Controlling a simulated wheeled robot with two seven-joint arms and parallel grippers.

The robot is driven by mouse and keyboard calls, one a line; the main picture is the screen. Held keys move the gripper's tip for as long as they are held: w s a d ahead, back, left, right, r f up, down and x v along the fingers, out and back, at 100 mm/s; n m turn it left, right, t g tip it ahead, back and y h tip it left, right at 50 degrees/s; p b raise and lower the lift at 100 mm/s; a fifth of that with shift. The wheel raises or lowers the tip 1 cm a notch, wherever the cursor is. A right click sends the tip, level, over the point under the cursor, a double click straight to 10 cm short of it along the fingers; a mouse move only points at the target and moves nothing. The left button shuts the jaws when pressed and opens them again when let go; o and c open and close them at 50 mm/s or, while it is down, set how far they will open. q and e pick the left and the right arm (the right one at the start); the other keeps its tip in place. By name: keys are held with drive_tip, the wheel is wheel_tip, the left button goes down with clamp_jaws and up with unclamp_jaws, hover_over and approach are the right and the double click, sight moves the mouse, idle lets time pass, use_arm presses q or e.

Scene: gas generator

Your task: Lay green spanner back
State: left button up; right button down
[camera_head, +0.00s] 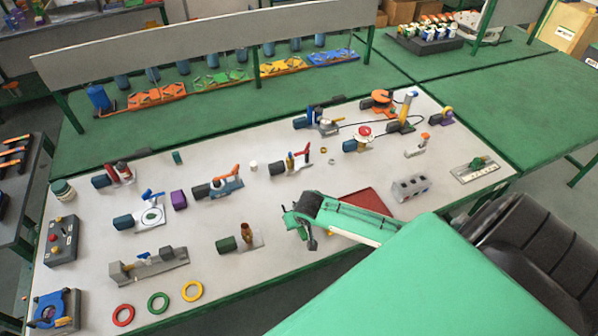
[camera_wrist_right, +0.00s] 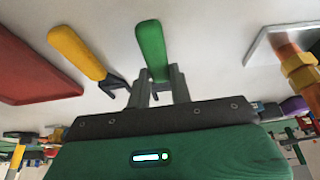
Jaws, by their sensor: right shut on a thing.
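The green spanner (camera_wrist_right: 151,45) shows in the right wrist view as a green handle running away from my right gripper (camera_wrist_right: 162,85). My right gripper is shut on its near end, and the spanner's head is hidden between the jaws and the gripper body. A yellow-handled tool (camera_wrist_right: 78,52) with a dark head lies on the white table just left of it. In the head view my right gripper (camera_head: 298,222) is over the table's front part, left of the red tray (camera_head: 362,204); the spanner cannot be told clearly there. My left gripper is not in view.
The red tray also shows in the wrist view (camera_wrist_right: 35,72). A block with brass fitting (camera_head: 247,238) stands left of the gripper, and a grey socket block (camera_head: 410,187) to the right. Three rings (camera_head: 158,302) lie at the front left. Some white tabletop (camera_head: 335,180) is clear.

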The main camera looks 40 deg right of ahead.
drive_tip(key=shift+f, duration=0.4)
drive_tip(key=c, duration=1.2)
unclamp_jaws()
drive_tip(key=shift+o, duration=0.2)
drive_tip(key=b+v, duration=0.2)
drive_tip(key=v, duration=1.2)
drive_tip(key=shift+d+f, duration=0.1)
